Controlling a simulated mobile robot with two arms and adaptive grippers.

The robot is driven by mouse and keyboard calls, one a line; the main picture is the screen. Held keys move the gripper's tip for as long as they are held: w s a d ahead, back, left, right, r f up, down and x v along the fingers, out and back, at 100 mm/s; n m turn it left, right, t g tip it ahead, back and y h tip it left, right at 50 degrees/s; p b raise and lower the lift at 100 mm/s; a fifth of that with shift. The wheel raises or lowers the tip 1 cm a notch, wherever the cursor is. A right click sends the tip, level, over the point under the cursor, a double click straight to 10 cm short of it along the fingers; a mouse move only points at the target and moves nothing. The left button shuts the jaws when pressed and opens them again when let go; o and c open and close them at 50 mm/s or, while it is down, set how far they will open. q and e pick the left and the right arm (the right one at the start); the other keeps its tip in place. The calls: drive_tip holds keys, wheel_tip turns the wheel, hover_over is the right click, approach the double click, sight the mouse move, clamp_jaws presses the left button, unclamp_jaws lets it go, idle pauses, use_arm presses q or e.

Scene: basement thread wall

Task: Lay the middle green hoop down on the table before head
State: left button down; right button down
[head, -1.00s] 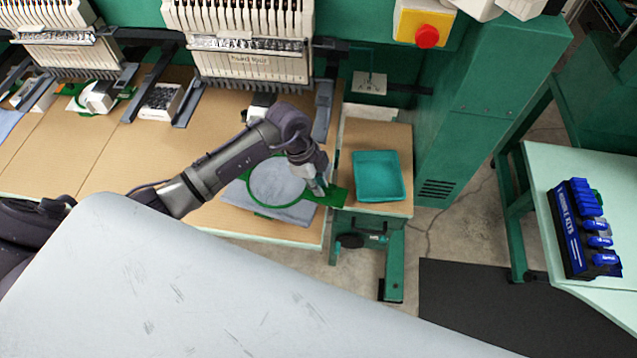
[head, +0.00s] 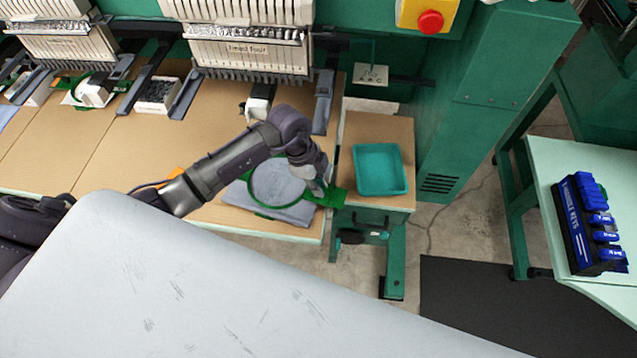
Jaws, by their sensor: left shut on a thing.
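My left gripper (head: 325,192) is shut on the green hoop (head: 252,197) by the tab at its right side. The hoop is round and lies about flat over a grey-blue cloth (head: 297,215) on the tan table (head: 235,122), in front of the sewing head (head: 250,50). I cannot tell whether the hoop touches the cloth or hovers just above it. My forearm crosses in from the left, and the wrist hides part of the hoop's upper right. My right gripper is not in view.
A teal tray (head: 380,168) sits on a small stand right of the hoop. Another green hoop (head: 72,92) is at the left head. A blue tool rack (head: 590,225) stands on a pale side table (head: 570,155). Table left of the cloth is partly bare.

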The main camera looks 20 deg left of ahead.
use_arm(q)
drive_tip(key=c, duration=1.1)
unclamp_jaws()
